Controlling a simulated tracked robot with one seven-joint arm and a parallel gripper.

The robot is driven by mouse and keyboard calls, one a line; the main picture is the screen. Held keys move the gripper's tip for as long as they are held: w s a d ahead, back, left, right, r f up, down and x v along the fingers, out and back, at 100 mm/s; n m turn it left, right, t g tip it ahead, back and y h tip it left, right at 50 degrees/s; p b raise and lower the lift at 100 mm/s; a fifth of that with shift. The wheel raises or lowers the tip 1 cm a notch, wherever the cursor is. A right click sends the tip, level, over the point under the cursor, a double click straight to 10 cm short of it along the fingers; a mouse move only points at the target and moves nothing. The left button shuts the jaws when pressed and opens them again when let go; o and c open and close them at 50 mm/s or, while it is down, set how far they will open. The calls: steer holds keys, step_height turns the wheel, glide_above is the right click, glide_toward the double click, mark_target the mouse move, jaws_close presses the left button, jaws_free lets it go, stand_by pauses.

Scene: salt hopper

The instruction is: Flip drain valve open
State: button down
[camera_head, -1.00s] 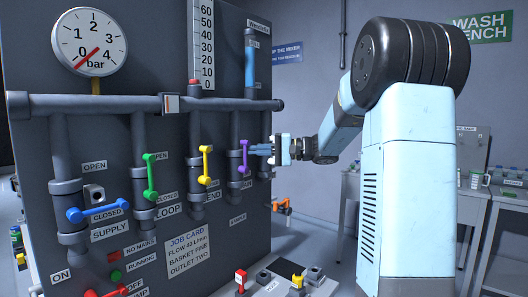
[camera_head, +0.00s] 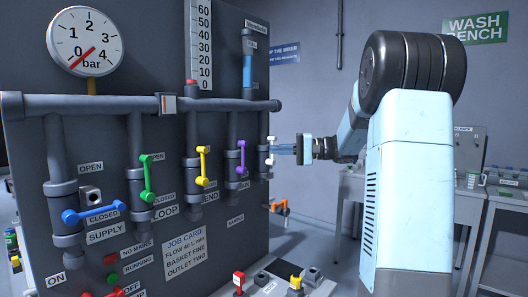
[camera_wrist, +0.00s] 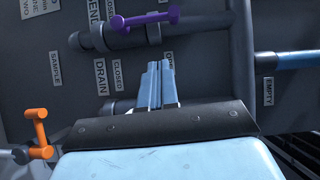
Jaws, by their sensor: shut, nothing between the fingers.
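My gripper (camera_head: 280,149) is shut and empty beside the panel's right edge. Its blue fingers also show together in the wrist view (camera_wrist: 157,72). Their tips are at or very near a small white lever (camera_head: 270,150) on the rightmost pipe; I cannot tell whether they touch. In the wrist view my fingers hide that lever. The DRAIN label (camera_wrist: 102,77) lies between the purple lever (camera_wrist: 145,19) and the pipe behind my fingers, with CLOSED and OPEN labels beside it. The purple lever (camera_head: 241,157) points up along its pipe.
Blue (camera_head: 95,211), green (camera_head: 147,178) and yellow (camera_head: 203,166) levers stand to the left on the panel. The blue one lies crosswise. An orange lever (camera_head: 280,206) is low past the panel edge. Space right of the panel, before the bench (camera_head: 488,196), is open.

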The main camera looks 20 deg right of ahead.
steer(key=shift+v, duration=2.75)
steer(key=shift+f, duration=0.15)
steer(key=s+a+f+n+g+h, duration=0.1)
steer(key=s+a+f+g+h, duration=0.15)
steer(key=s+a, duration=0.45)
steer(key=s+a+f+g+h, duration=0.25)
steer(key=s+a+h, duration=0.2)
steer(key=a, duration=0.35)
steer(key=s+f+n+t+h, duration=0.1)
steer(key=s+f+h, duration=0.2)
steer(key=s, duration=0.6)
steer(key=s+f+n+t+h, duration=0.2)
steer(key=s+f+h, duration=0.2)
steer(key=s, duration=0.6)
steer(key=shift+s+d+f+h, duration=0.3)
steer(key=shift+h, duration=0.7)
